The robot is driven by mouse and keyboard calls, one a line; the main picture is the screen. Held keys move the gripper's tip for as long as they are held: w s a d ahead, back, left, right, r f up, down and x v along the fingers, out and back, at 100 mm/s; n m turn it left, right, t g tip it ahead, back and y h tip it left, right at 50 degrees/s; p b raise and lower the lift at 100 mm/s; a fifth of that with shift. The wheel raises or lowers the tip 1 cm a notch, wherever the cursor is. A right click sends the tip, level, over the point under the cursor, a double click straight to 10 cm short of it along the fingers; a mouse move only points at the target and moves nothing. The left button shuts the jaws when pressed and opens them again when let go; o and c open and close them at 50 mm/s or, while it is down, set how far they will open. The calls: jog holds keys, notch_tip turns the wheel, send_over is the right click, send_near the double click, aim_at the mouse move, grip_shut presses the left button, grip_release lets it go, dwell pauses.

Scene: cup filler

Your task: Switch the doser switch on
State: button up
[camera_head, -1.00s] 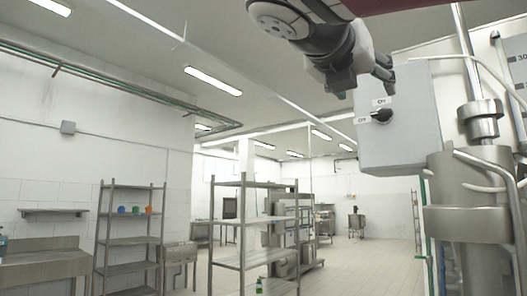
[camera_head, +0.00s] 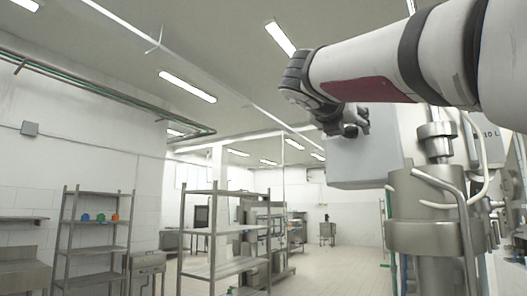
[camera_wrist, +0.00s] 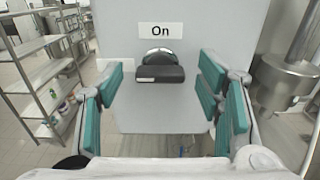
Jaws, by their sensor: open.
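The doser switch is a black knob (camera_wrist: 160,73) on the front of a grey box (camera_head: 368,160). In the wrist view a white label reading "On" (camera_wrist: 161,30) sits just above the knob. The knob's handle shows as a wide dark bar lying across the picture; I cannot tell whether it is on or off. My gripper (camera_wrist: 162,78) is open, with teal finger pads to the left and right of the knob and a gap on both sides. In the head view my gripper (camera_head: 347,124) is at the box's upper left and the knob is hidden.
A steel filler cylinder (camera_head: 435,225) with pipes stands right of the box. A metal rack (camera_head: 222,232) stands lower left, and a shelf unit with small coloured cups (camera_head: 100,217) is farther left.

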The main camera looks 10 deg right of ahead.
jog(key=shift+c, duration=0.2)
jog(key=c, duration=1.1)
jog(key=shift+m, duration=0.3)
jog(key=m, duration=0.4)
jog(key=m+b, duration=0.1)
jog(key=m, duration=0.2)
jog(key=shift+s+d+f+m, duration=0.1)
jog(key=shift+d+f+m, duration=0.1)
jog(key=shift+m, duration=0.2)
jog(key=m+b, duration=0.2)
jog(key=m, duration=0.3)
jog(key=shift+f+b, duration=0.1)
jog(key=shift+b, duration=0.25)
jog(key=shift+m+b, duration=0.9)
jog(key=shift+m, duration=1.3)
